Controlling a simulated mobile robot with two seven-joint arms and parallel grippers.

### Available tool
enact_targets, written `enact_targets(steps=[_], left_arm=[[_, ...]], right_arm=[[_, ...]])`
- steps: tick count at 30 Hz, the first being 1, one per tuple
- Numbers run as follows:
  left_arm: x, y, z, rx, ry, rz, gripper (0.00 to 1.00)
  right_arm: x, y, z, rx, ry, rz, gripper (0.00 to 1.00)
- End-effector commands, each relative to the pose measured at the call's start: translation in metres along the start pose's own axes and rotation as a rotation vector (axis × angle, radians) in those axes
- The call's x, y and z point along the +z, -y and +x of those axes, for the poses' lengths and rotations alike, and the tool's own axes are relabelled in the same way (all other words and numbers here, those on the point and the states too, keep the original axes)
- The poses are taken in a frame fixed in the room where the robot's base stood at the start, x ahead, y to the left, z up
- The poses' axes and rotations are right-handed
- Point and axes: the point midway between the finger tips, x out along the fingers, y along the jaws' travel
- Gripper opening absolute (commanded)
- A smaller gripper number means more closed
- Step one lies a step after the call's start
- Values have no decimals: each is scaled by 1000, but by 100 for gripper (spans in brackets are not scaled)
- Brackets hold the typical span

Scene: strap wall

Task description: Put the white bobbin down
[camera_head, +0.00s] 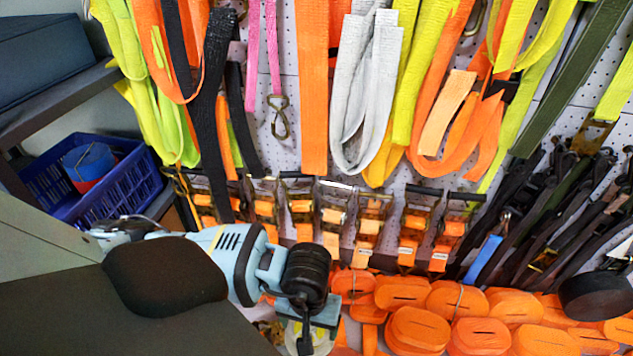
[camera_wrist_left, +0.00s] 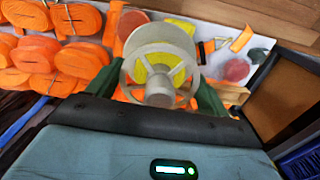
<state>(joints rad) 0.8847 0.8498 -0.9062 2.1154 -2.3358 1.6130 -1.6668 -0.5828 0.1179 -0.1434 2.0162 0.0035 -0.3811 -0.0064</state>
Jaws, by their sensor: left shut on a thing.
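The white bobbin (camera_wrist_left: 160,40) is in the left wrist view, its spoked end facing the camera and yellow showing between the spokes. My left gripper (camera_wrist_left: 155,88) is shut on it, with one dark green finger on each side. In the head view the left gripper (camera_head: 308,335) is at the bottom centre, in front of the strap wall. Only a small pale and yellowish part of the bobbin (camera_head: 322,340) shows there, mostly hidden by the gripper. I cannot tell whether the bobbin touches anything below. My right gripper is in neither view.
Orange rolled straps (camera_head: 470,335) are heaped at the lower right. Ratchet buckles (camera_head: 365,225) and hanging straps (camera_head: 313,90) cover the wall. A blue crate (camera_head: 130,180) stands at the left. In the wrist view, a reddish disc (camera_wrist_left: 237,70) lies on a pale surface beyond the bobbin.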

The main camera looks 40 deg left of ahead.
Motion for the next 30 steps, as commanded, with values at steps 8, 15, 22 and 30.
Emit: enact_targets(steps=[8,15,22,30], left_arm=[[-34,-1,52,-2,2,-262,49],[-67,-4,83,-1,2,-487,49],[-98,-6,117,-4,3,-700,49],[-128,-9,148,-2,1,-898,49]], right_arm=[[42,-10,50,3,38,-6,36],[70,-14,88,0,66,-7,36],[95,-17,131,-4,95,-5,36],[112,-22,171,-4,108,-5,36]])
